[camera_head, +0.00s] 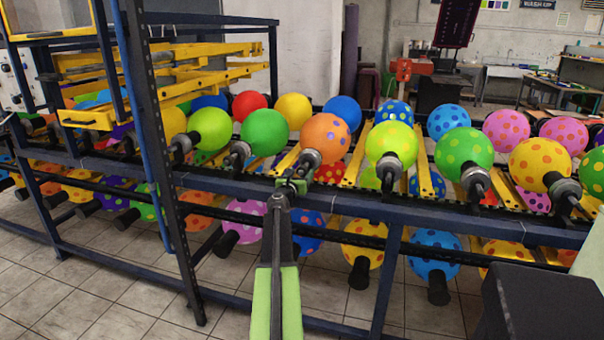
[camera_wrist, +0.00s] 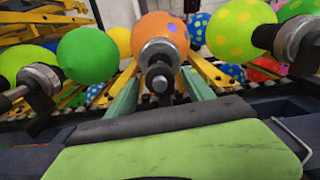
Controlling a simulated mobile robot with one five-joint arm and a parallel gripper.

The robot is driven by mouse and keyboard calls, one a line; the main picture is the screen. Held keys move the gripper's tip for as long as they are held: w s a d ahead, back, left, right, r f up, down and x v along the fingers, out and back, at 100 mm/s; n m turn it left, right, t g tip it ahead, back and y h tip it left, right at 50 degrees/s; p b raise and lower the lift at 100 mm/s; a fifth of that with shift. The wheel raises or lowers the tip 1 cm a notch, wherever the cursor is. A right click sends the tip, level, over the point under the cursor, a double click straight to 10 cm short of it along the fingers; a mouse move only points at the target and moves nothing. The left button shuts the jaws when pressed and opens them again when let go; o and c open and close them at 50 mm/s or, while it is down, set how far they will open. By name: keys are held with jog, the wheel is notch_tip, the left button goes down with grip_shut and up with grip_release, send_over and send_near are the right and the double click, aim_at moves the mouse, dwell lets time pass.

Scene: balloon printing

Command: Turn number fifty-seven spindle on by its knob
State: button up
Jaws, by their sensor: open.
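My gripper (camera_head: 292,186) reaches out to the front rail of the balloon rack, just below the spindle of an orange balloon (camera_head: 325,137). In the wrist view my gripper (camera_wrist: 160,92) is open, with one green finger on each side of a round dark knob (camera_wrist: 160,84). The knob sits at the front end of the metal spindle (camera_wrist: 160,52), which carries the orange balloon (camera_wrist: 158,30) with faint dots. I cannot tell whether the fingers touch the knob. No spindle number is readable, so I cannot tell which spindle is number fifty-seven.
Neighbouring spindles stand close by, with a plain green balloon (camera_head: 265,131) on the left and a yellow-green one (camera_head: 391,145) on the right. A dark blue rail (camera_head: 440,219) runs along the front. More balloons hang below. A dark box (camera_head: 545,300) is at the lower right.

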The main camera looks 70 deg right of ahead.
jog(key=shift+d, duration=1)
jog(key=shift+a, duration=0.1)
grip_shut()
